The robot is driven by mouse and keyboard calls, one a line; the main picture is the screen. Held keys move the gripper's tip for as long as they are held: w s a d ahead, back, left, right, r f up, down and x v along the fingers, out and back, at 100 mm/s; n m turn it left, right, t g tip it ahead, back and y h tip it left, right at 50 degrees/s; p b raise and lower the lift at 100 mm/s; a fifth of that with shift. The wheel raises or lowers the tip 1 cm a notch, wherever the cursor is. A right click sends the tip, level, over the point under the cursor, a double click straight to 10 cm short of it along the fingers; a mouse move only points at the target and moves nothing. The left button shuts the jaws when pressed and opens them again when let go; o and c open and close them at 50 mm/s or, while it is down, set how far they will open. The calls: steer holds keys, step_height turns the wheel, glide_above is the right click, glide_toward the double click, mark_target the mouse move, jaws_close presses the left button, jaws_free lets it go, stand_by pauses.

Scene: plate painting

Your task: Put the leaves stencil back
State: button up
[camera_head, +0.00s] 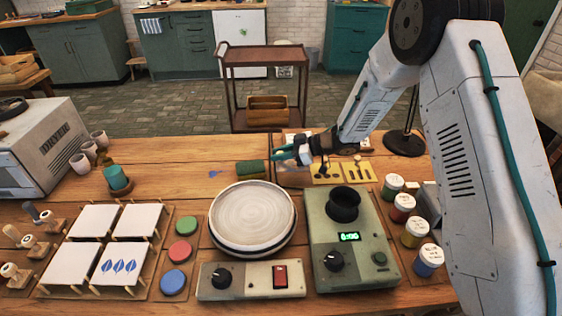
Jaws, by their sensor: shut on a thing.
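My gripper (283,154), with teal fingers, is at the back middle of the table, over the left part of a wooden stencil board (292,179). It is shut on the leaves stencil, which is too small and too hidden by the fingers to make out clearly. Two yellow stencils with dark cutouts lie on the board to the right, one nearer the gripper (327,173) and one further right (357,171). The left part of the board looks bare. A white tile (120,250) at the front left bears several blue leaf shapes.
A green sponge (251,170) lies just left of the board. A plate on a turntable (252,215) and a green device with a black cup (350,240) stand in front. Paint jars (403,207) and a black lamp base (404,143) stand at right.

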mark_target(286, 162)
steer(key=shift+f, duration=1.55)
steer(key=shift+f, duration=0.3)
steer(key=shift+f, duration=0.3)
steer(key=o, duration=0.9)
steer(key=shift+o, duration=0.2)
steer(key=shift+r, duration=0.25)
steer(key=v, duration=1.2)
steer(key=shift+r, duration=0.35)
